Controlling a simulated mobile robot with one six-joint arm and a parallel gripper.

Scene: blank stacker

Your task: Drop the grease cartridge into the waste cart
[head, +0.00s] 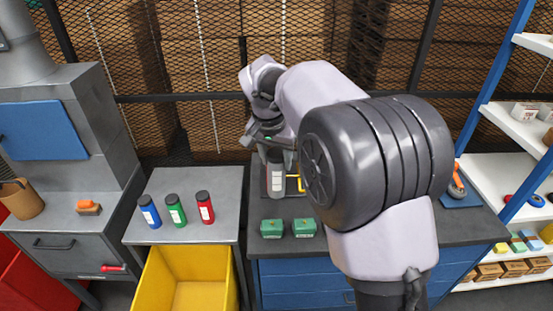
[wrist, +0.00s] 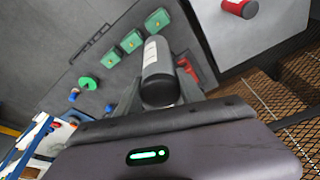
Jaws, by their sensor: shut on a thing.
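A grey cylinder with a white label, apparently the grease cartridge (head: 277,183), is between the fingers of my gripper (head: 275,150). It stands about upright over the dark-topped workbench (head: 335,238); I cannot tell if its base touches. In the wrist view the cartridge (wrist: 158,75) shows its dark end between the fingers of my gripper (wrist: 157,97). A yellow open bin (head: 160,285) stands low in front of the grey table, and part of a red bin (head: 25,285) shows at far left. I cannot tell which is the waste cart.
Blue (head: 149,211), green (head: 175,210) and red (head: 204,207) cylinders stand on the grey table (head: 185,180). A mesh fence (head: 210,60) closes the back. Shelves (head: 520,130) stand at right. My arm hides much of the bench.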

